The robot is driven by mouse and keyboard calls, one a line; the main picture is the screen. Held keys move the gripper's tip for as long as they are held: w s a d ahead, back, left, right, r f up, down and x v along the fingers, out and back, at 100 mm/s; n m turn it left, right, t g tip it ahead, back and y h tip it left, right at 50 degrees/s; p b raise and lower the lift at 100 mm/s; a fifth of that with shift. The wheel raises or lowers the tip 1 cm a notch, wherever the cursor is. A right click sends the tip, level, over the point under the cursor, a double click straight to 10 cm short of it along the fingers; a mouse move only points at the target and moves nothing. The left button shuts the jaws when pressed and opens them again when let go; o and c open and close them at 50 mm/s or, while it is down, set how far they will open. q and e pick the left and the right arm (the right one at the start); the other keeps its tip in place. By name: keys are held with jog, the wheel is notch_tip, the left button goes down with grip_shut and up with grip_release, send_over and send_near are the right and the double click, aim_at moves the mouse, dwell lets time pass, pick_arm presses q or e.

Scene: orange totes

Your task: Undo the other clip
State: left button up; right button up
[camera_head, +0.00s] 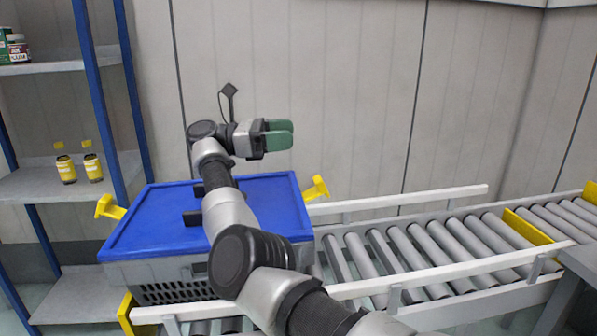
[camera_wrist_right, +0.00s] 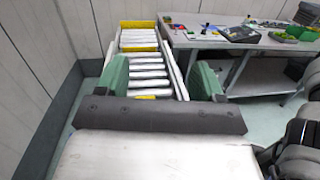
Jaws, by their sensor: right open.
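A grey crate (camera_head: 160,272) with a closed blue lid (camera_head: 150,222) sits on the roller conveyor. One yellow clip (camera_head: 109,207) sticks out from its left side, and another yellow clip (camera_head: 316,189) sticks out at its right side. Both look tilted outward from the lid. My right arm crosses over the lid and hides part of it. My right gripper (camera_head: 279,134) is open and empty, above the lid's back right part, up and left of the right clip. Its green fingers also show apart in the wrist view (camera_wrist_right: 162,78). My left gripper is out of view.
The roller conveyor (camera_head: 430,255) runs off to the right between light rails, with a yellow divider (camera_head: 527,226). A blue-posted shelf (camera_head: 60,185) holding yellow bottles stands at left. A grey wall is close behind. A cluttered workbench (camera_wrist_right: 225,40) shows in the wrist view.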

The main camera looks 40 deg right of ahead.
jog(key=s+a+r+m+g+y+p, duration=0.25)
jog(key=r+m+g+y, duration=0.35)
jog(key=r+m+y, duration=0.3)
jog(key=s+a+r+m+g+y+p, duration=0.2)
jog(key=s+a+r+m+g+y, duration=0.35)
jog(key=r, duration=0.55)
jog(key=w+a+r+m+t+y+p, duration=0.1)
jog(key=w+a+m+t+y+p, duration=0.1)
jog(key=a+m+t+y, duration=0.5)
jog(key=w+a+m+t+y+p, duration=0.25)
jog(key=m+t+y, duration=0.35)
jog(key=m+y, duration=0.45)
jog(key=m+t+h+p, duration=0.2)
jog(key=t+h+p, duration=0.75)
jog(key=h, duration=1.15)
send_near(319, 178)
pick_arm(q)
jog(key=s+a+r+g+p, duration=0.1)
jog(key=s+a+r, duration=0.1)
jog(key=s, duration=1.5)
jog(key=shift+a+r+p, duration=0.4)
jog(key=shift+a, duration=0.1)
pick_arm(e)
jog(key=shift+g, duration=0.4)
jog(key=x, duration=1)
jog(key=shift+w+d+f, duration=0.1)
jog(key=shift+w+f, duration=0.1)
jog(key=shift+w, duration=0.2)
